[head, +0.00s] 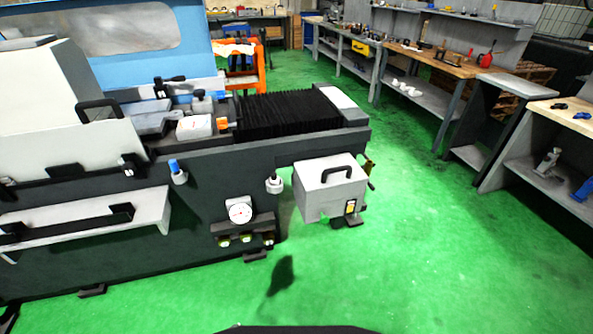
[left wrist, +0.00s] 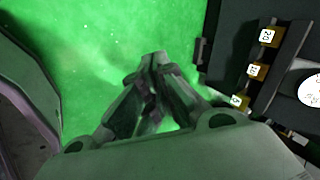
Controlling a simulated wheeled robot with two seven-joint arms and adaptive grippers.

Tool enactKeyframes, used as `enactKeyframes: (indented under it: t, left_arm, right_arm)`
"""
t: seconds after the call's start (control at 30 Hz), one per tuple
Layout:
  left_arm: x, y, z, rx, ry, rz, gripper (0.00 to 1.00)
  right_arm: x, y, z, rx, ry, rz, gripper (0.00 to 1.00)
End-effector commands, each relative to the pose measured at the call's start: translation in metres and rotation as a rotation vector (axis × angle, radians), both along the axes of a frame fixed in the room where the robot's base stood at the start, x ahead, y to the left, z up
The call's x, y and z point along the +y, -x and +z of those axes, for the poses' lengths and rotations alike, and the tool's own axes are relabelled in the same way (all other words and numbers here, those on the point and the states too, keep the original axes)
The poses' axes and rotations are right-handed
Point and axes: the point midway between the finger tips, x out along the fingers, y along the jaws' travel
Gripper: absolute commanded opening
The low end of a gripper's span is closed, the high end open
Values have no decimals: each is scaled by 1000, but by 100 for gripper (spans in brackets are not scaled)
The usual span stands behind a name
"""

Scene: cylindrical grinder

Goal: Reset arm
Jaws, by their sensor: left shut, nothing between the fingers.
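My left gripper (left wrist: 155,65) shows in the left wrist view, shut and empty, pointing over the green floor. The dark side of the cylindrical grinder is to its right in that view, apart from the fingers. In the head view the grinder (head: 215,170) fills the left side, with a black bellows cover (head: 285,116) on top and a round dial (head: 240,212) on its front. The dial also shows in part in the left wrist view (left wrist: 311,90). Neither gripper shows in the head view.
A grey box with a black handle (head: 330,187) sits at the grinder's right end. Workbenches (head: 430,62) with tools line the back and right. An orange cart (head: 243,80) stands behind the grinder. The green floor (head: 420,260) in front and to the right is clear.

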Motion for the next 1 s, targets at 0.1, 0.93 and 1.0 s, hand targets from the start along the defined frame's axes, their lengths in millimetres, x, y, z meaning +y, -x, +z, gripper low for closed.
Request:
enactKeyframes:
  t: [0.1, 0.93, 1.0]
  left_arm:
    - [4, 19, 1, 38, 33, 32, 0]
    - [21, 153, 3, 244, 256, 310, 0]
    - [22, 165, 5, 258, 273, 337, 0]
  right_arm:
    - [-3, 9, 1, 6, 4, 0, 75]
    - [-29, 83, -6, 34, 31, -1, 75]
    - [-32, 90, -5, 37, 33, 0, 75]
